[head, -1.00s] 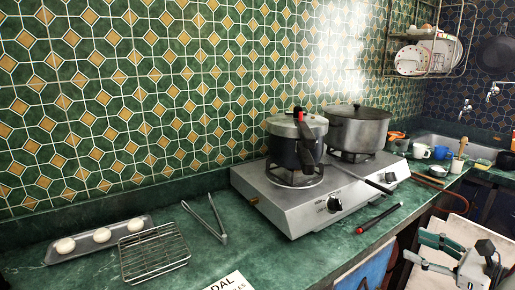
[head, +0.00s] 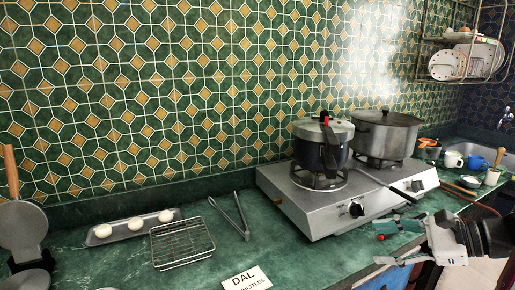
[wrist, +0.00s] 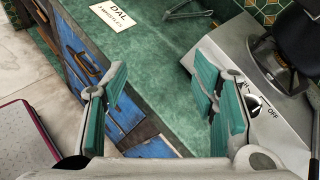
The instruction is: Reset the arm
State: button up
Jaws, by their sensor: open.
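My gripper (head: 388,244) is open and empty at the lower right of the head view, by the counter's front edge near the hotplate. In the wrist view its two teal-padded fingers (wrist: 163,105) are spread wide, with green counter between and beyond them. The steel gas hotplate (head: 330,208) stands on the counter. A pressure cooker (head: 318,150) sits on its left burner and a large lidded steel pot (head: 385,135) on its right burner. The hotplate and its knob (wrist: 254,105) are at the right in the wrist view.
A wire rack (head: 182,242), a tray (head: 108,232) with white dough balls, tongs (head: 230,217) and a DAL card (head: 245,280) lie left of the hotplate. A flat pan (head: 22,225) shows at far left. Cups (head: 453,160) stand at right. Blue drawers (wrist: 85,65) are below the counter.

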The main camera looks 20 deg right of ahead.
jog(key=s+a+r+n+g+p, duration=0.1)
jog(key=a+r+n+g, duration=0.1)
jog(key=a+n+g, duration=0.3)
jog(key=s+a+r+n+h, duration=0.1)
jog(key=a+r+n, duration=0.1)
jog(key=a, duration=0.4)
jog(key=s+a+r+n+g+p, duration=0.1)
jog(key=a+r+n+g, duration=0.1)
jog(key=a+n+g, duration=0.3)
jog(key=s+a+r+n+t+h+p, duration=0.3)
jog(key=s+a+r+n+h, duration=0.3)
jog(key=n, duration=0.5)
jog(key=shift+s+a+r+n+t+h, duration=0.3)
jog(key=shift+s+a+r+t+h, duration=0.1)
jog(key=shift+s+a+r, duration=0.3)
jog(key=shift+s+d, duration=0.1)
